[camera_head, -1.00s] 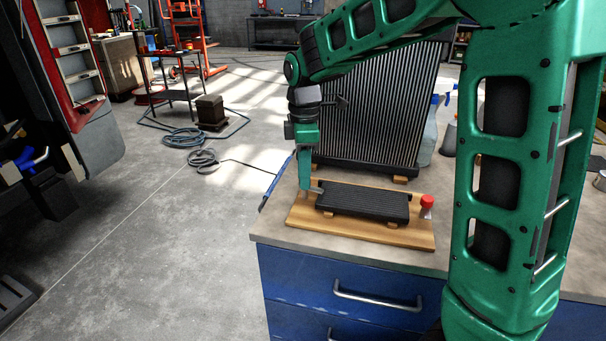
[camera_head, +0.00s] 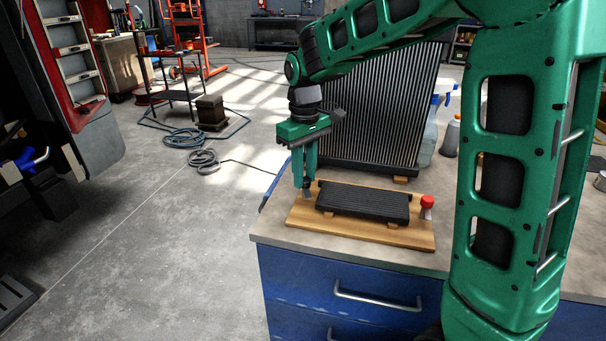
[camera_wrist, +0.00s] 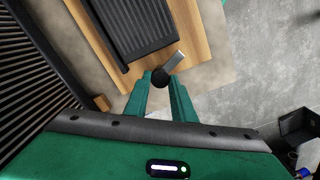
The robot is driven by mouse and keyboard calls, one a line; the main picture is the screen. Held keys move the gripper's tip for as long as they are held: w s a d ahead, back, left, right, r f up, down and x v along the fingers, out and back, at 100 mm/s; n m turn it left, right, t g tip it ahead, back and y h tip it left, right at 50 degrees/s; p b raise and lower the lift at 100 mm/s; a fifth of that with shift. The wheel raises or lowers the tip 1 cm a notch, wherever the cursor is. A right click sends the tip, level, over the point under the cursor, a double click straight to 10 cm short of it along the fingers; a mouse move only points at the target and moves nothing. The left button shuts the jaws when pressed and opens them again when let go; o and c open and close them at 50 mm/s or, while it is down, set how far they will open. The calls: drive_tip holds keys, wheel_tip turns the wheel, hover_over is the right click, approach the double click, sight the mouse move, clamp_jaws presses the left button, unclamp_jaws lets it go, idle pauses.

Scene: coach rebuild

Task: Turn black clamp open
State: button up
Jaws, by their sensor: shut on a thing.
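The black clamp (camera_wrist: 160,78) shows in the wrist view as a round black knob with a flat grey lever (camera_wrist: 174,61) pointing up and right over the board. My gripper (camera_wrist: 162,84) points down with one finger on each side of the knob, shut on it. In the head view my gripper (camera_head: 306,187) is at the left end of the wooden board (camera_head: 395,236), and its fingers mostly hide the clamp. A ribbed black block (camera_head: 362,201) lies on the board, to the right of the clamp.
A red-topped knob (camera_head: 427,202) stands at the board's right end. A large finned radiator (camera_head: 385,110) stands upright close behind my gripper. A spray bottle (camera_head: 432,125) is behind on the right. The blue cabinet's worktop (camera_head: 275,232) ends just left of the board.

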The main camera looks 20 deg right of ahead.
sight(305, 178)
drive_tip(key=shift+w+r+m, duration=0.15)
drive_tip(key=shift+m, duration=2.05)
drive_tip(key=o, duration=1.1)
drive_tip(key=shift+c, duration=0.2)
wheel_tip(305, 178, up, 11)
drive_tip(key=shift+f, duration=0.2)
drive_tip(key=shift+d, duration=0.15)
